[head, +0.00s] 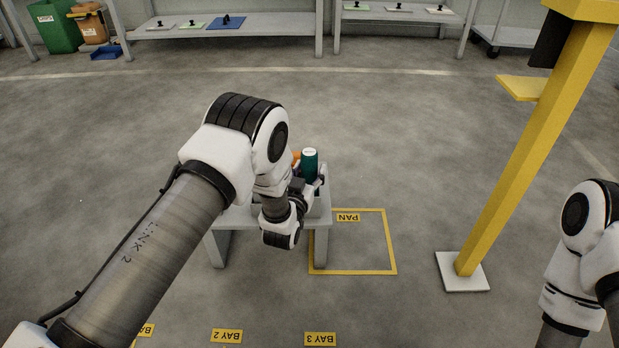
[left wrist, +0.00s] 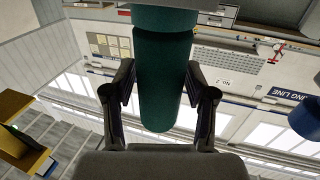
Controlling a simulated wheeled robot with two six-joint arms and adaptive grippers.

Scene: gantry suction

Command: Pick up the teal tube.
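In the left wrist view the tube (left wrist: 162,85) fills the space between the fingers. My left gripper (head: 313,186) is at the tube. In the left wrist view the fingertips of the left gripper (left wrist: 161,72) meet the tube's two sides, and it looks shut on it. The tube's lower part is hidden in the head view. My right arm shows at the right edge, but its gripper is out of view.
The small grey stand (head: 322,212) is partly hidden by my left arm. Orange and purple items (head: 296,157) sit beside the tube. A yellow floor outline (head: 392,240) marked PAN is empty. A yellow post (head: 515,155) stands right. Shelves (head: 250,24) line the back.

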